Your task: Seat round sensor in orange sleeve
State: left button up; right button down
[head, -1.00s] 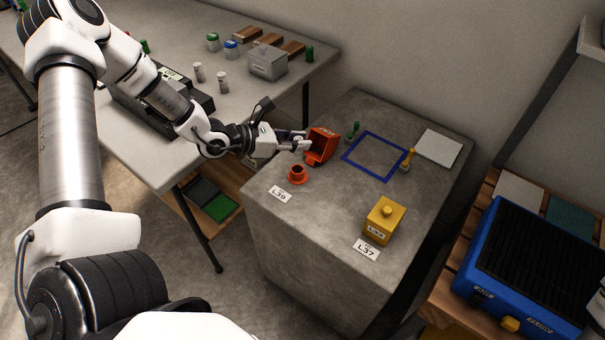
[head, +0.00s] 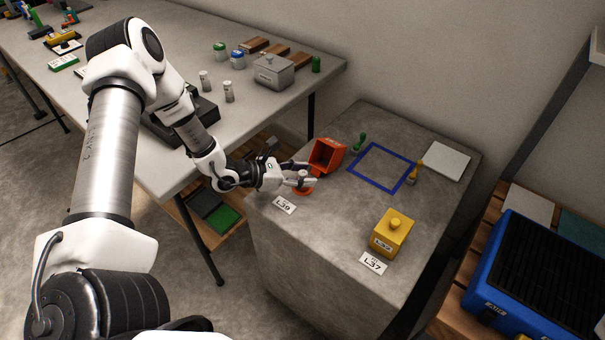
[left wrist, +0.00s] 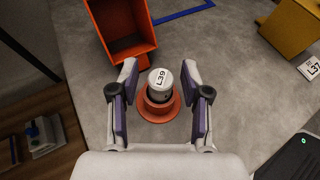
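The round sensor (left wrist: 160,80) has a white top marked L39 and a grey body. It stands upright in the flanged orange sleeve (left wrist: 158,110), with its top above the rim; how deep it sits I cannot tell. In the head view the sensor (head: 303,175) and the orange sleeve (head: 303,190) are partly hidden by the fingers. My left gripper (left wrist: 162,100) is open, one finger on each side of the sensor, with gaps between. It also shows in the head view (head: 309,174). My right gripper is not in view.
An open orange box (head: 326,156) stands just behind the sleeve. A yellow box (head: 389,233), a blue square outline (head: 381,167), a green peg (head: 359,141), a yellow-handled piece (head: 414,173) and a white plate (head: 446,161) share the grey block. Its front middle is clear.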

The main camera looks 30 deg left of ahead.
pick_arm(q)
jog(key=shift+r, duration=0.2)
jog(key=shift+s+a+r+p, duration=0.15)
jog(key=shift+p, duration=0.25)
jog(key=p+v, duration=0.6)
jog(key=v, duration=0.5)
jog(key=s+d+f+m+g+y, duration=0.45)
jog(key=s+m+g, duration=0.25)
jog(key=s+m, duration=0.3)
jog(key=s+d+f+m+g+y, duration=0.35)
jog(key=s+f+m+g, duration=0.25)
jog(key=s+m, duration=0.4)
jog(key=d+f+m+t, duration=0.1)
jog(key=d+m+t, duration=0.1)
jog(key=d+m, duration=0.4)
jog(key=m, duration=0.2)
jog(key=shift+w+d+m, duration=0.15)
jog(key=shift+d+m, duration=0.15)
